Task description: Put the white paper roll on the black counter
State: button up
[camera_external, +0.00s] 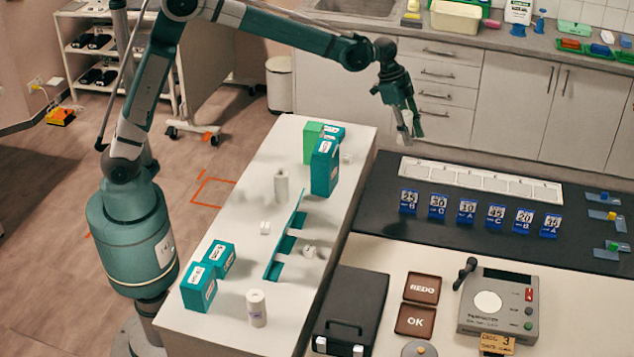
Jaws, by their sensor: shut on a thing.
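My gripper (405,122) hangs pointing down in the upper middle, in the picture above the gap between the white table and the black counter. It is shut on a small white roll-like thing (416,124), partly hidden by the fingers, likely the white paper roll. The black counter (380,215) lies below and to the right. It bears a row of blue number cards (467,212) and a long white strip with squares (480,181). The held thing appears clear of any surface.
A black case (350,308) and grey device (499,305) stand in front. Bare black counter shows between strip and cards.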

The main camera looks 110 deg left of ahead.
jog(key=a+f+n, duration=0.1)
jog(key=a, duration=0.9)
notch_tip(320, 180, down, 15)
jog(key=shift+s+a+y, duration=0.15)
jog(key=shift+s+y, duration=0.15)
jog(key=shift+s, duration=0.05)
jog(key=shift+f+b, duration=0.5)
jog(key=shift+f, duration=2.5)
jog(key=shift+f, duration=1.85)
jog(key=shift+f+b, duration=0.2)
jog(key=shift+b, duration=0.2)
